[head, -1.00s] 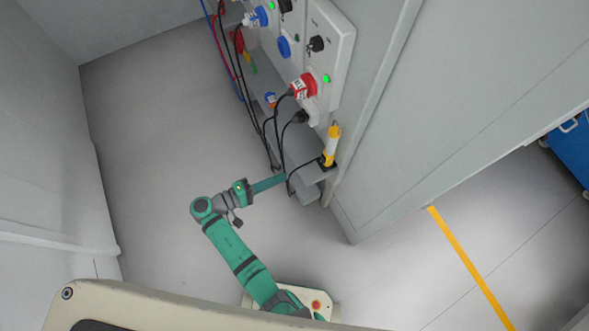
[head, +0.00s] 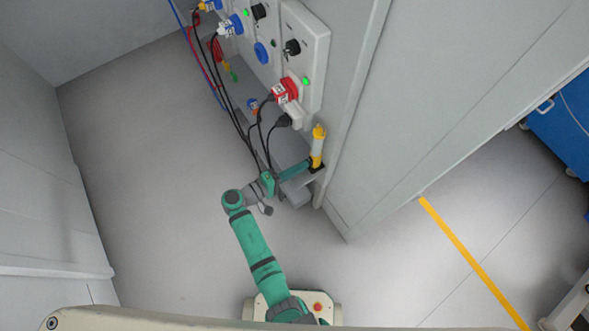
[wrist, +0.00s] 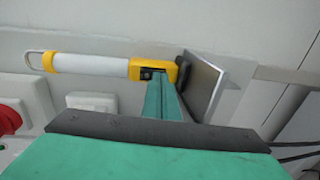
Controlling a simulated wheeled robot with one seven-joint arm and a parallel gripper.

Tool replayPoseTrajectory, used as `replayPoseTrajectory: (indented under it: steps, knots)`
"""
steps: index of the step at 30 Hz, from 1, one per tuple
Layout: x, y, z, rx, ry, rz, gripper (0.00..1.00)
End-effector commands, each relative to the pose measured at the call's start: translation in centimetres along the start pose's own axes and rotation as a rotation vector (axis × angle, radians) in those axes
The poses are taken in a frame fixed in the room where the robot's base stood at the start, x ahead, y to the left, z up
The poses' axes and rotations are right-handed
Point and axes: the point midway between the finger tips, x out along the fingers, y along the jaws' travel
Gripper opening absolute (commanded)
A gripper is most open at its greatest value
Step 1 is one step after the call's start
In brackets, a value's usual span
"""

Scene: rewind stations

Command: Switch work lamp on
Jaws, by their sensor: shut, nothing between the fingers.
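The work lamp (head: 317,147) is a yellow and white stick lamp standing upright at the end of a grey shelf by the wall panel. In the wrist view the lamp (wrist: 95,65) lies across the upper left, with a hook at its far end and a yellow base housing a small dark switch (wrist: 147,74). My gripper (head: 305,166) is shut and empty, its teal fingers at the lamp's base. In the wrist view my gripper (wrist: 160,82) has its tips at or just in front of the switch area; whether they touch cannot be told.
A socket panel (head: 305,50) with a red plug (head: 285,91) and black cables hangs above the shelf (head: 290,185). A grey cabinet wall (head: 400,110) stands to the right. Blue equipment (head: 562,130) is at far right. The floor around my base is clear.

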Motion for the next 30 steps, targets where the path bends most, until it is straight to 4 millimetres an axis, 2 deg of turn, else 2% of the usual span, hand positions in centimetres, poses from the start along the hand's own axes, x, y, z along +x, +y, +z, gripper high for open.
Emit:
replayPoseTrajectory:
  steps: [8, 13, 22, 26, 30]
  knots:
    - [0.0, 0.0, 0.0, 0.0, 0.0, 0.0, 0.0]
    - [0.8, 0.0, 0.4, 0.002, -0.014, 0.019, 0.0]
    - [0.6, -0.1, 0.4, 0.002, -0.016, 0.017, 0.0]
    - [-0.7, -0.4, 0.1, 0.002, -0.013, 0.018, 0.0]
    - [-2.9, -1.0, -0.3, 0.0, -0.01, 0.018, 0.0]
